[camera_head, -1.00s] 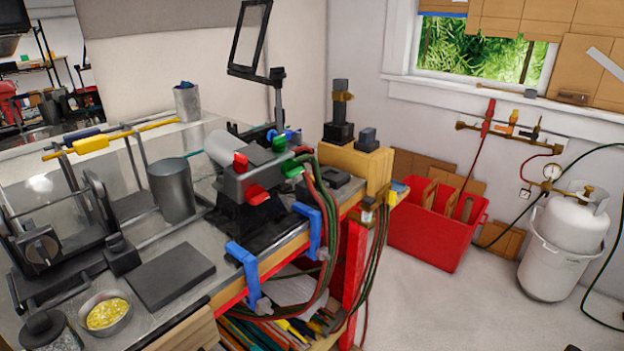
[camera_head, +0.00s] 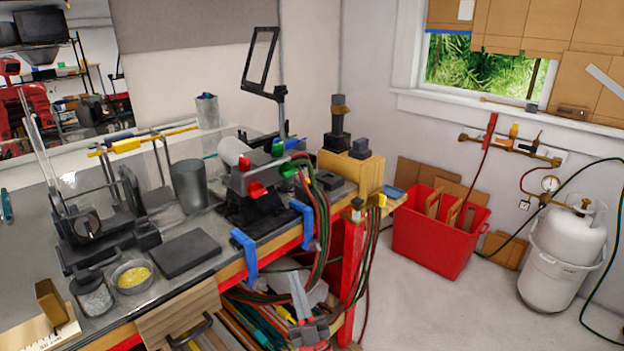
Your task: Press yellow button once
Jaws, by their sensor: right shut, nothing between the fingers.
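I cannot clearly pick out a yellow button in the head view. A small yellow part (camera_head: 382,200) shows at the right end of the workbench, but I cannot tell what it is. My right gripper (camera_head: 296,282) is at the bottom centre, in front of the bench's lower shelf, with its fingers pointing up. It is shut and empty, apart from the yellow part, which is higher and to the right. My left gripper is not in view.
The workbench (camera_head: 150,285) holds a torch burner (camera_head: 245,175) with red and green knobs, a grey cylinder (camera_head: 189,186) and a bowl of yellow bits (camera_head: 132,276). A red crate (camera_head: 432,242) and a white gas tank (camera_head: 562,255) stand right. Floor between is clear.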

